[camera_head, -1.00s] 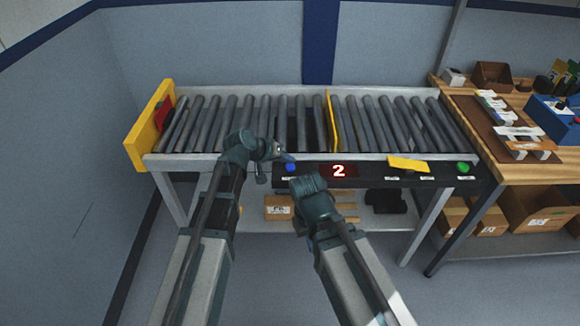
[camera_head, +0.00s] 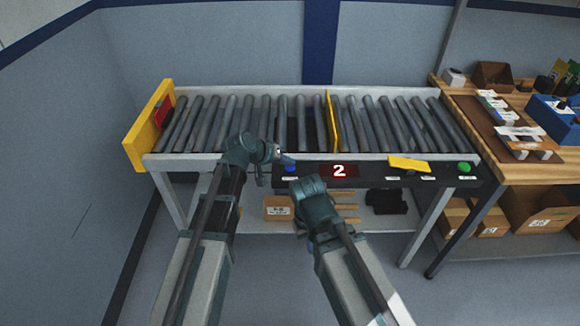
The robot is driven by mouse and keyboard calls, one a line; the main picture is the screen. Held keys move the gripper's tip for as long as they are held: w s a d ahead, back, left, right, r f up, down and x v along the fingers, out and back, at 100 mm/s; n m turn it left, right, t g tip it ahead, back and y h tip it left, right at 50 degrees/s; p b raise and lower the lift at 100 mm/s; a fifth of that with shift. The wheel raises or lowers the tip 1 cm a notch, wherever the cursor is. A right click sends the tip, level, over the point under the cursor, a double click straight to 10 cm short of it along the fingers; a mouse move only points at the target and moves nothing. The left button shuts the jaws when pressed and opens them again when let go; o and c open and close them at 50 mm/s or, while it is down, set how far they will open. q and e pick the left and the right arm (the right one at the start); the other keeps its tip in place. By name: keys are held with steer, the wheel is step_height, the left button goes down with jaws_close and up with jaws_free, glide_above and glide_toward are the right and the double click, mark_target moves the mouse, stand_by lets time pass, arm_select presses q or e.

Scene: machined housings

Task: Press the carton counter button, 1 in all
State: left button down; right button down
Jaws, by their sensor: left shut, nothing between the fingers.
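A dark control panel (camera_head: 376,182) runs along the front edge of the roller conveyor. A blue button (camera_head: 291,169) sits at its left, beside a display (camera_head: 339,171) that reads a red 2. A green button (camera_head: 464,167) is at its right end. The small labels below are too small to read. My left gripper (camera_head: 287,160) is shut and empty, its tip just above and behind the blue button; I cannot tell if they touch. My right arm ends at a wrist (camera_head: 309,190) in front of the panel, below the blue button; its fingers are hidden.
A yellow flap (camera_head: 408,163) lies over the panel's right part. A yellow divider (camera_head: 333,122) crosses the rollers, and a yellow end stop (camera_head: 149,125) stands at the left. A wooden bench (camera_head: 490,165) with boxes adjoins the right. Cartons lie on the lower shelf (camera_head: 375,222).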

mark_target(288, 169)
arm_select(q)
steer(key=shift+f, duration=0.2)
stand_by(0.5)
steer(key=shift+r+p, duration=0.7)
steer(key=shift+r, duration=0.2)
step_height(288, 169, up, 5)
steer(key=p, duration=0.5)
stand_by(0.5)
